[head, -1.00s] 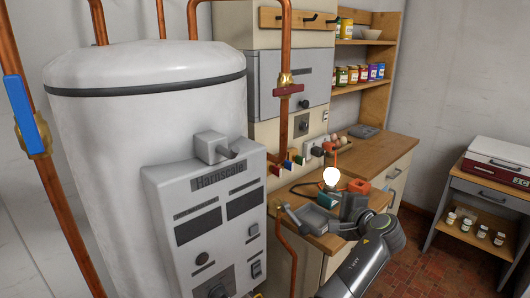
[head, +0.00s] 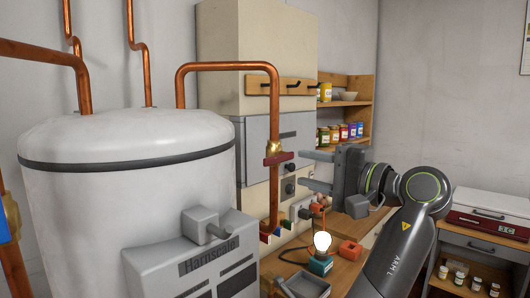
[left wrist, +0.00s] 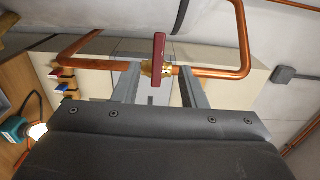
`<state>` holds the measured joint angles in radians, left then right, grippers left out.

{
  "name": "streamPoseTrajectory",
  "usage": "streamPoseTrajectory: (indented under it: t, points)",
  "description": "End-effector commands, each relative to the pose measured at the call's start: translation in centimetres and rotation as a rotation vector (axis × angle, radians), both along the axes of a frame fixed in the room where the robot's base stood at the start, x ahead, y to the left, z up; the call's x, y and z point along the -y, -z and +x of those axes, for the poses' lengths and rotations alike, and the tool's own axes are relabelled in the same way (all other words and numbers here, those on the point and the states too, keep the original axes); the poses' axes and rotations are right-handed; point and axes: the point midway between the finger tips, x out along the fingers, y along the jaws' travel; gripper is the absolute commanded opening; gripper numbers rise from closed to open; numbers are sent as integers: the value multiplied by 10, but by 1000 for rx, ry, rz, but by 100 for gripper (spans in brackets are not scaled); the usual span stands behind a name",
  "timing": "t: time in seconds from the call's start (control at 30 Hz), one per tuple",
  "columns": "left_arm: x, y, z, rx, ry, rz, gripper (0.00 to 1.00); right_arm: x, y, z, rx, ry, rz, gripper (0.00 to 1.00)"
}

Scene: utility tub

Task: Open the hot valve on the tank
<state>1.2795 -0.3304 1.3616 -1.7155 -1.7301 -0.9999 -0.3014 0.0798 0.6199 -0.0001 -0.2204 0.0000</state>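The hot valve has a red lever (head: 279,158) and a brass body (head: 273,146) on the vertical copper pipe right of the white tank (head: 125,185). The lever lies across the pipe. In the left wrist view, the red lever (left wrist: 158,68) and brass body (left wrist: 148,68) appear between my two fingers. My left gripper (head: 304,169) is open and empty, to the right of the valve, with its fingers pointing at it. The fingers look apart from the lever; the exact gap is hard to tell. My right gripper is not in view.
A blue-handled valve (head: 4,226) shows at the far left edge. The grey Harnscale control box (head: 200,255) fronts the tank. Shelves with jars (head: 340,133) are behind.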

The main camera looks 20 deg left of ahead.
Motion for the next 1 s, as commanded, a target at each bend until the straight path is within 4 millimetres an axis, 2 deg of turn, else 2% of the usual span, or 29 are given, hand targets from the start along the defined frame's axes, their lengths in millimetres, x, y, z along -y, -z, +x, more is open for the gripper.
streamPoseTrajectory:
  t: [0.03,0.3,0.5,0.7,1.0]
  points:
    - [-12,-2,4,-1,-4,0,38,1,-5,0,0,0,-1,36]
    - [-67,-2,24,-2,-3,2,38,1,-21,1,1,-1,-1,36]
    - [-97,-1,35,-2,0,2,38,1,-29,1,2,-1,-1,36]
    - [-110,1,40,-2,2,1,38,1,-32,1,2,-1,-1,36]
    - [-111,1,41,-1,2,0,37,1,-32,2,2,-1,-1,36]
